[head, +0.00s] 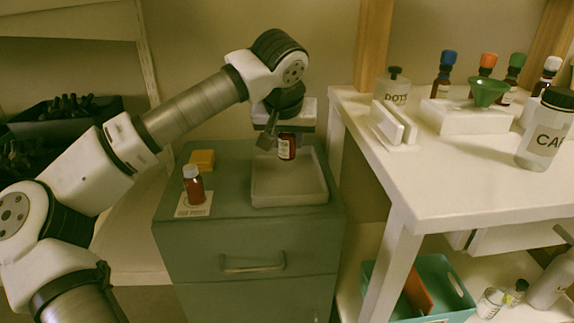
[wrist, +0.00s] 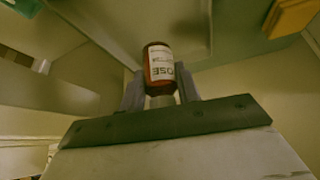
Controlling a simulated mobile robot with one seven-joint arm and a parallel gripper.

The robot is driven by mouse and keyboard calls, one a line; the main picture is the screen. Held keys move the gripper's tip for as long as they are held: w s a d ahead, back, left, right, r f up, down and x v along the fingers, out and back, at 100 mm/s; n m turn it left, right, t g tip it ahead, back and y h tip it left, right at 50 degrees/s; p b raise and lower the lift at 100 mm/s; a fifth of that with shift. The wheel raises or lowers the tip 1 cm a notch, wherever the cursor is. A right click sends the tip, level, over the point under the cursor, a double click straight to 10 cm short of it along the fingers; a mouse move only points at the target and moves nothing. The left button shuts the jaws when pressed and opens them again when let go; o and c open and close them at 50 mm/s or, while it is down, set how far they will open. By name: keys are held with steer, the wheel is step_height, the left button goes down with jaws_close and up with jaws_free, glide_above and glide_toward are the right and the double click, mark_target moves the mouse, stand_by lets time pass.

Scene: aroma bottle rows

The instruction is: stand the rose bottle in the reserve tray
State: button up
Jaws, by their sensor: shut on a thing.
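The rose bottle (head: 287,147) is small and red-brown with a white label; "OSE" is readable on it in the wrist view (wrist: 160,64). My gripper (head: 276,136) is shut on it, with a finger on each side of its pale cap end in the wrist view (wrist: 160,95). In the head view the bottle hangs roughly upright over the back part of a pale shallow tray (head: 290,198) on the grey-green drawer cabinet. I take this to be the reserve tray; no label on it is readable. I cannot tell whether the bottle's base touches the tray floor.
A second red-brown bottle (head: 194,186) with a white cap stands on a white card (head: 193,207) left of the tray. A yellow block (head: 202,159) lies behind it. The white table (head: 450,170) at right holds capped bottles and a green funnel (head: 488,90). The tray's front is clear.

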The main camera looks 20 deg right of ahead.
mark_target(286, 150)
steer(key=shift+f+b, duration=0.65)
steer(key=shift+f, duration=1.65)
steer(key=shift+f, duration=0.15)
steer(key=o, duration=1)
steer(key=shift+r, duration=0.25)
steer(key=p+v, duration=0.3)
steer(key=v, duration=0.8)
steer(key=shift+s+r, duration=0.2)
steer(key=shift+r, duration=0.15)
